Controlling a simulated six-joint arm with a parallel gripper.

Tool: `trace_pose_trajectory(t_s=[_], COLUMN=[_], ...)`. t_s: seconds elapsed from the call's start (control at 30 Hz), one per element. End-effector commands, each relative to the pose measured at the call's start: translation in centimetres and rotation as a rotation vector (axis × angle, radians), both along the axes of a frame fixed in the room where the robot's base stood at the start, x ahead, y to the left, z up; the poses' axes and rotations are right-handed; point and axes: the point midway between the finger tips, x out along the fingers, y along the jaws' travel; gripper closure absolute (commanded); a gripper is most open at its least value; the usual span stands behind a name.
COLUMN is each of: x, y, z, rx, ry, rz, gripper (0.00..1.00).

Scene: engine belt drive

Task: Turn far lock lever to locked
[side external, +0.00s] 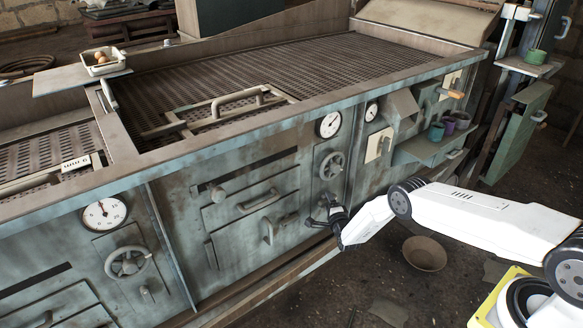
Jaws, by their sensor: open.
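Two pale lock plates are on the right part of the machine's front. The farther plate (449,83) has a lever with an orange handle (456,95) that sticks out roughly level to the right; I take this as the far lock lever. The nearer plate (378,145) carries a small dark lever, too small to read. My gripper (324,222) is open and empty, low in front of the front panel below a handwheel (332,166). It is well to the left of and below the far lever. I cannot tell whether its fingers touch the panel.
A green shelf (418,152) with several small cups juts out between my gripper and the far lever, below the lever. Round gauges (328,125) and a drawer handle (258,201) are on the front. A brown bowl (425,253) lies on the floor. A green cabinet (515,135) stands at right.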

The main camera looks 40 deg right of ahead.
Motion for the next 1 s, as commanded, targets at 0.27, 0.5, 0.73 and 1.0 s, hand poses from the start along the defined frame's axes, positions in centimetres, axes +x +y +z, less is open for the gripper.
trace_pose_trajectory(t_s=[0.27,0.5,0.73,1.0], x=[-0.01,-0.01,-0.02,-0.01], y=[0.02,0.03,0.04,0.05], z=[0.00,0.01,-0.03,-0.14], rx=[0.000,-0.004,-0.044,-0.185], ry=[0.000,-0.001,-0.001,-0.001], rz=[0.000,0.000,0.000,0.000], gripper=[0.96,1.00,1.00,1.00])
